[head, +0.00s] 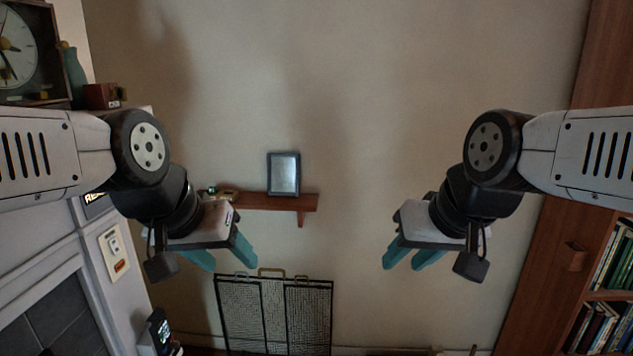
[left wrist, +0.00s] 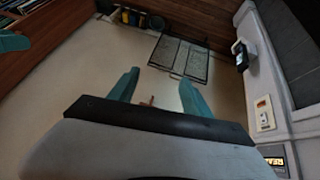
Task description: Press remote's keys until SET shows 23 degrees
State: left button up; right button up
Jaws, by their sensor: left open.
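A dark handset that looks like the remote (head: 160,328) stands upright in a pale holder low on the left, with small lit marks on its face. It also shows in the left wrist view (left wrist: 240,54) at the upper right. Its keys and the SET number are too small to read. My left gripper (head: 230,262) is open and empty, in the air above and to the right of the handset, well apart from it. In the left wrist view its teal fingers (left wrist: 160,92) stand apart. My right gripper (head: 404,264) is open and empty in mid-air.
A white plate (head: 115,252) with an orange part is on the pale left surround. A wooden shelf (head: 250,203) bears a framed picture (head: 284,174). A black mesh screen (head: 273,312) stands below. A bookcase (head: 590,285) is at right. The air between my grippers is clear.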

pick_arm(q)
grip_shut()
dwell(1.3)
